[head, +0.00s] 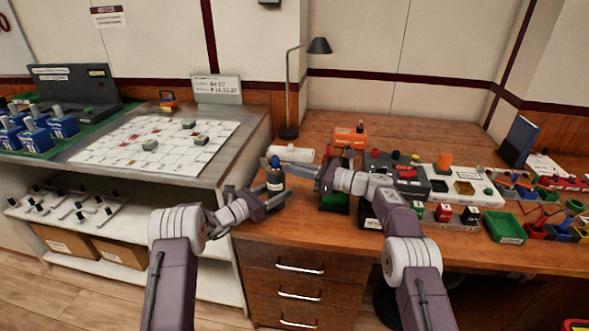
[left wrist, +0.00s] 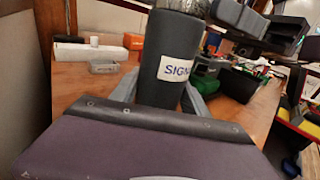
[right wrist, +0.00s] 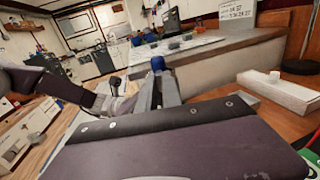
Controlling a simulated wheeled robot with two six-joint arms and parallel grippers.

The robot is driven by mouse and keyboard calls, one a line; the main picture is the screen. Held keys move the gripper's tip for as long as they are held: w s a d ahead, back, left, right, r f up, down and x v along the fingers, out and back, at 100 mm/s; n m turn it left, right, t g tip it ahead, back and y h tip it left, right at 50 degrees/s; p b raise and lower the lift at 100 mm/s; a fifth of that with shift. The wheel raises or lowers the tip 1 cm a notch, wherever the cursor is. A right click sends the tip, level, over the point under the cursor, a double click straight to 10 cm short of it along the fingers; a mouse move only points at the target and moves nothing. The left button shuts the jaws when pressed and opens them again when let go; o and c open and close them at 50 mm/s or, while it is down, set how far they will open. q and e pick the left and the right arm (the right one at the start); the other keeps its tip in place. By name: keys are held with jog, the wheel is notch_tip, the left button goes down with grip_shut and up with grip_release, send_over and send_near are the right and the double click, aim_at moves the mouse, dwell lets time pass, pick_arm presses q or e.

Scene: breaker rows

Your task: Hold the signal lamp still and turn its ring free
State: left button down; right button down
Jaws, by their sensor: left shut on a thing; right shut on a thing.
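The signal lamp (head: 275,183) is a dark upright cylinder with a white label, held above the desk's left edge. In the left wrist view its body (left wrist: 168,88) shows part of the label, and a grey ring (left wrist: 185,5) is cut off by the top edge. My left gripper (head: 268,198) is shut around the lower body. My right gripper (head: 284,169) reaches in from the right and is shut at the ring near the top. In the right wrist view the lamp's blue cap (right wrist: 158,63) shows between the fingers, which hide the ring.
A white box (head: 292,153) lies behind the lamp on the wooden desk (head: 275,222). A desk lamp (head: 290,130) stands further back. Dark and white panels (head: 460,184) and a green tray (head: 504,228) are to the right. A grey bench with a white grid board (head: 120,150) is at left.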

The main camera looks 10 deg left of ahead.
jog(key=c, duration=1.5)
grip_release()
jog(key=v, duration=1.2)
